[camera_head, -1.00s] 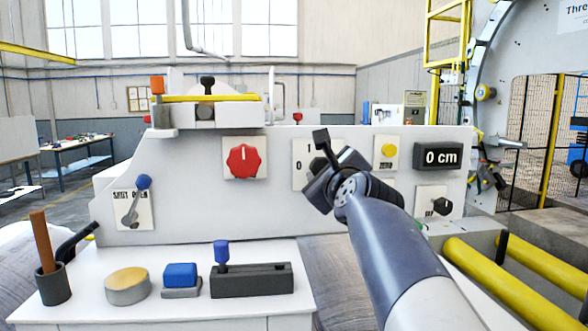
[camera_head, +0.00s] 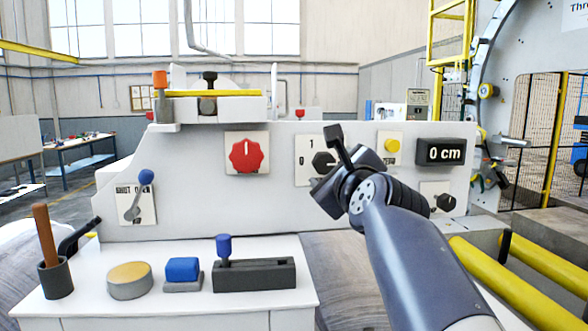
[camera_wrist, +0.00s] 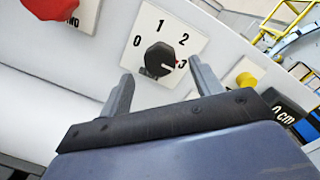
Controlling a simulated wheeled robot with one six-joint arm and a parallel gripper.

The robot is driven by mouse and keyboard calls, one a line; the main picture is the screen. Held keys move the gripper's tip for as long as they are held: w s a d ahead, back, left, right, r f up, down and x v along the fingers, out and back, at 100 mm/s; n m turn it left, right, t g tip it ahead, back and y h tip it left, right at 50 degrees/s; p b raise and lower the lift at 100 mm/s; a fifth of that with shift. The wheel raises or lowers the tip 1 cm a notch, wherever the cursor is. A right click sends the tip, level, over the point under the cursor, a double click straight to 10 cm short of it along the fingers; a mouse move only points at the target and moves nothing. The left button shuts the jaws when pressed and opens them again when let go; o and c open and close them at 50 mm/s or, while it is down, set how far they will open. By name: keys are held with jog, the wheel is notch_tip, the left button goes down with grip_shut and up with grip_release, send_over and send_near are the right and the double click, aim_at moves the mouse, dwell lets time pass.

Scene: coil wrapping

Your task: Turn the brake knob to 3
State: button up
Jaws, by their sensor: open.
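The brake knob (camera_wrist: 158,60) is black and sits on a white plate (camera_wrist: 135,70) marked 0, 1, 2 and 3. In the wrist view a light pointer mark on the knob faces the 3, by a small red mark. In the head view the knob (camera_head: 322,161) shows partly behind my gripper (camera_head: 328,167), which hides the plate's lower right. In the wrist view my gripper (camera_wrist: 160,72) is open and empty, one finger to each side below the knob. The fingers look apart from the knob.
A red knob (camera_head: 246,153) is left of the dial. A yellow button (camera_head: 391,146), a "0 cm" display (camera_head: 441,152) and a small black knob (camera_head: 445,203) are to the right. A white table (camera_head: 215,303) with several items stands in front. Yellow rollers (camera_head: 520,285) lie at lower right.

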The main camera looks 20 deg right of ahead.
aim_at(326, 164)
jog(key=s+a+b, duration=0.1)
jog(key=s, duration=0.5)
jog(key=shift+s, duration=0.2)
jog(key=w, duration=0.3)
jog(key=w+d+p, duration=0.1)
jog(key=w, duration=0.2)
jog(key=w+p, duration=0.1)
jog(key=w, duration=0.2)
jog(key=shift+d, duration=0.2)
jog(key=shift+w+d, duration=0.15)
jog(key=shift+w, duration=0.75)
jog(key=shift+s, duration=0.1)
